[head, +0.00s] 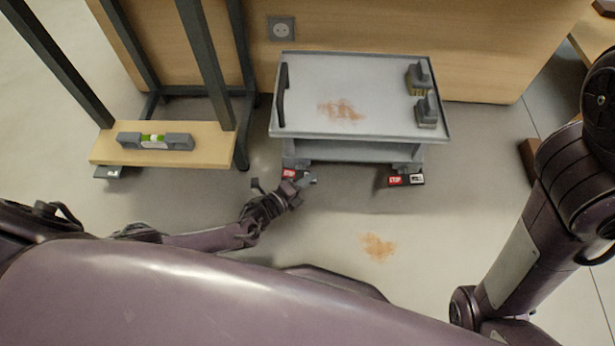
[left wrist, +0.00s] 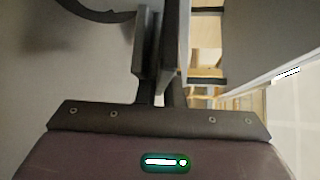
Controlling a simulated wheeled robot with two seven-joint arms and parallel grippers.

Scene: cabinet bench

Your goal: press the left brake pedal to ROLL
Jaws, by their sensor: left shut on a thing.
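The grey cart (head: 350,133) stands in front of the wooden cabinet. Its left brake pedal (head: 289,174) shows a red STOP end at the cart's lower left corner; its other end is mostly hidden by my gripper. My right gripper is out of view.
A rust-coloured stain (head: 378,246) marks the open floor in front of the cart. A wooden step (head: 165,155) with a spirit level (head: 155,141) stands at left between dark posts. Grey blocks (head: 426,110) and a handle (head: 282,95) are on the cart.

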